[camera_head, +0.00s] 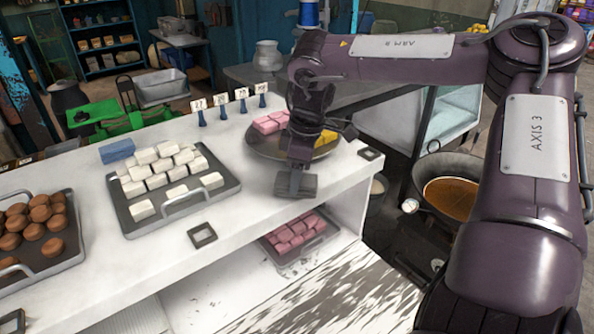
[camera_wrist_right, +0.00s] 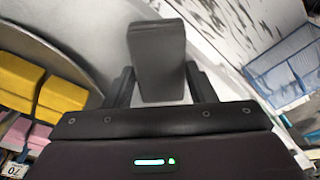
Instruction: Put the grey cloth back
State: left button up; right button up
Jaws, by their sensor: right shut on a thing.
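My right gripper (camera_head: 296,172) is shut on the grey cloth (camera_head: 295,187), a dark grey folded pad. It is at the front edge of the white counter, by the near rim of the round metal pan. In the right wrist view the grey cloth (camera_wrist_right: 157,55) sits between the two fingers and sticks out beyond them. Whether its lower edge touches the counter I cannot tell. My left gripper is not in view.
The metal pan (camera_head: 262,150) holds pink and yellow blocks. A tray of white blocks (camera_head: 230,185) and a blue folded cloth (camera_head: 117,151) lie to the left. Small price signs (camera_head: 222,100) stand behind. Pink blocks (camera_head: 295,235) sit on a lower shelf.

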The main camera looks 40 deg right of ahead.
jog(key=shift+f, duration=0.2)
jog(key=shift+f+b, duration=0.15)
jog(key=shift+b, duration=0.15)
jog(key=o, duration=0.9)
